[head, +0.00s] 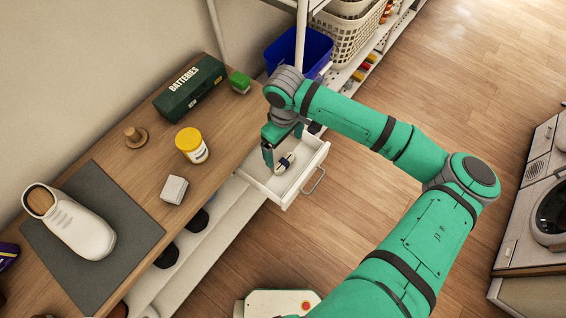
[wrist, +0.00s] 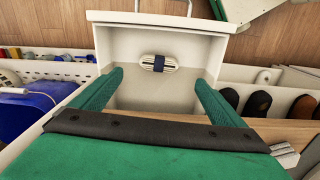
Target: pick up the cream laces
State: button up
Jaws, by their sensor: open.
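The cream laces (head: 284,164) are a small pale bundle with a dark band around the middle, lying in an open white drawer (head: 312,160). In the wrist view the laces (wrist: 158,63) lie on the drawer floor near its front panel (wrist: 240,24). My gripper (head: 283,156) is over the drawer, pointing down, with its fingers apart. In the wrist view my gripper (wrist: 157,76) shows its two green fingers on either side, with nothing between them. The laces look clear of the fingers.
The wooden bench (head: 148,165) beside the drawer holds a green batteries box (head: 190,90), a yellow-lidded jar (head: 192,146), a white block (head: 173,190) and a white shoe (head: 72,222) on a grey mat (head: 140,228). A blue bin (head: 316,52) stands behind.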

aim_at(284, 162)
notch_tip(284, 162, down, 10)
jog(key=shift+w+f, duration=0.15)
jog(key=c, duration=1.1)
